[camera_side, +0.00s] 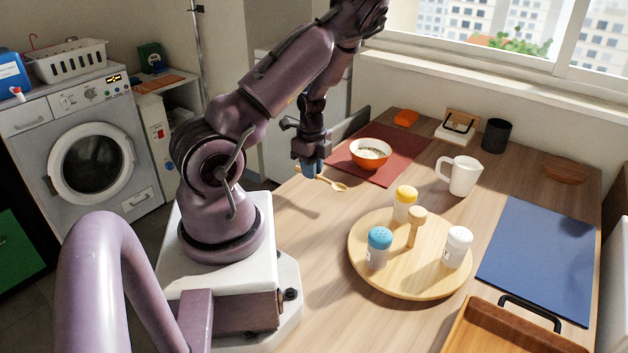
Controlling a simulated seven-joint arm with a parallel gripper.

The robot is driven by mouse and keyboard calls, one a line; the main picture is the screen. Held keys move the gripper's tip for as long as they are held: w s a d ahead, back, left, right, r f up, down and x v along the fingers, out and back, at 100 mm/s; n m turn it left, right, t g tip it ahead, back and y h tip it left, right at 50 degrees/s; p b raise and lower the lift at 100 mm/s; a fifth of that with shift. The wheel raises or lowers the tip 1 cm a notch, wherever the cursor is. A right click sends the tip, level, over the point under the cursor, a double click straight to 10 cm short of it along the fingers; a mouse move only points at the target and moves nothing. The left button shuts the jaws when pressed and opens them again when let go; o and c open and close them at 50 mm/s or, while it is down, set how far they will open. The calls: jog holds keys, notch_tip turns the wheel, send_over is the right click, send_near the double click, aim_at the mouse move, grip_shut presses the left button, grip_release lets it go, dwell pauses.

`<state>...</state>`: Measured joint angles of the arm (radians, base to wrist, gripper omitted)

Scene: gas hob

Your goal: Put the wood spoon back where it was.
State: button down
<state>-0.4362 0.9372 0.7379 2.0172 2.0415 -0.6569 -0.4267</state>
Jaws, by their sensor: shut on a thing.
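The wood spoon (338,185) is light brown, with its bowl end pointing right and its handle running back up to the left. My gripper (312,171) is shut on the spoon's handle, near the left edge of the table. The fingers hide part of the handle. The spoon lies roughly level, in front of the red placemat (412,150). I cannot tell from this view whether it touches the table or hangs just above it.
An orange bowl (371,153) with pale contents stands on the placemat. A white mug (463,177), a round wooden board (393,276) with several shakers, a blue mat (540,258) and a wooden tray (490,330) lie to the right. Bare table surrounds the board.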

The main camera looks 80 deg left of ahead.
aim_at(314, 189)
jog(key=shift+w+a+f, duration=0.3)
jog(key=shift+a+f, duration=0.3)
jog(key=shift+f, duration=1.65)
jog(key=c, duration=1.1)
grip_release()
jog(key=shift+f, duration=0.1)
